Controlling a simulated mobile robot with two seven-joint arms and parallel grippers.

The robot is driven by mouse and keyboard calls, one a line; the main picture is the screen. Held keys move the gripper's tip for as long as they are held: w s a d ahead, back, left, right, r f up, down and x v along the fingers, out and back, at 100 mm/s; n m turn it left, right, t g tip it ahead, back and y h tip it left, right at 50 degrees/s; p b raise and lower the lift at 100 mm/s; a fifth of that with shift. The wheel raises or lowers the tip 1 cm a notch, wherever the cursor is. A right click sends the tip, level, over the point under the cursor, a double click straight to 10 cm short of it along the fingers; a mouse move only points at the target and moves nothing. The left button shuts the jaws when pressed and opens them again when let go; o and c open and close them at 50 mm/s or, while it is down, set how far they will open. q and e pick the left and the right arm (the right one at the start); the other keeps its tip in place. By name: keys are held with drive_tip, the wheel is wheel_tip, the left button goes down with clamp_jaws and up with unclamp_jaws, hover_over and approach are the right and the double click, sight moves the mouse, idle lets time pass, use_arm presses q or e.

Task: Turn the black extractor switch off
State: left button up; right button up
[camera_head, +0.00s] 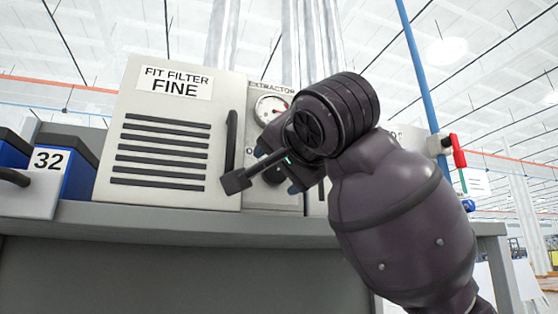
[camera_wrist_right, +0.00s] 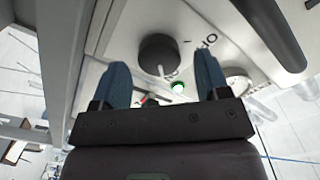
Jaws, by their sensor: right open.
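The black extractor switch (camera_wrist_right: 158,54) is a round knob with a white pointer line on a pale panel, in the right wrist view. A lit green lamp (camera_wrist_right: 178,88) and a small red mark are close to it. In the head view the knob (camera_head: 273,176) is partly hidden by my right gripper (camera_head: 276,169). My right gripper is open in front of the panel. In the wrist view its two blue fingers (camera_wrist_right: 163,82) are spread, with the knob between and beyond them. I cannot tell whether they touch it. My left gripper is not in view.
A filter cabinet (camera_head: 158,140) labelled FIT FILTER FINE has a black vertical handle (camera_head: 231,140) left of my gripper. A round gauge (camera_head: 270,108) is above the knob. Blue boxes (camera_head: 83,178) stand at left on a grey bench (camera_head: 150,222). A red-handled valve (camera_head: 458,150) is at right.

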drive_tip(key=shift+w+a, duration=0.25)
drive_tip(key=shift+w, duration=0.45)
drive_tip(key=shift+c, duration=0.2)
drive_tip(key=c, duration=0.9)
